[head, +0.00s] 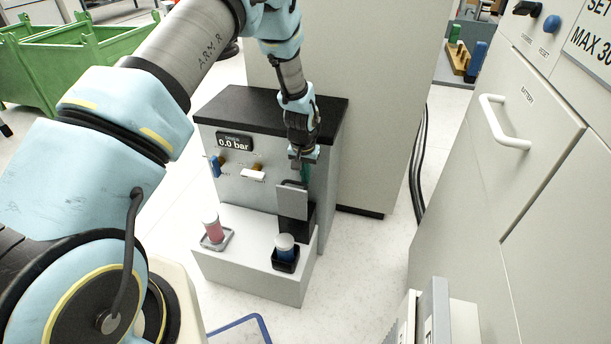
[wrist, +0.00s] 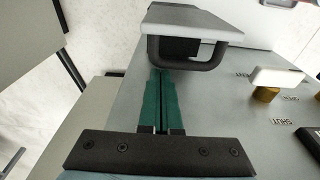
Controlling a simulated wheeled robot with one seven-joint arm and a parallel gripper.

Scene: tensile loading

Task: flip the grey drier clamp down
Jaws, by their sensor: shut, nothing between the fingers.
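The grey drier clamp (head: 291,202) is a flat grey plate on a black mount at the right front of the grey drier unit (head: 270,190). In the wrist view the clamp (wrist: 195,20) spans the top, with a black loop-shaped bracket (wrist: 190,68) beneath it. My gripper (head: 304,175) is above and behind the plate in the head view. In the wrist view its green fingers (wrist: 160,80) are together and empty, with their tips close to the left part of the bracket. I cannot tell whether they touch it. The clamp's hinge is not clearly visible.
The unit's front has a 0.0 bar display (head: 235,141), a blue-handled valve (head: 215,166) and a white-handled valve (head: 253,174). A cabinet (head: 520,170) stands at right.

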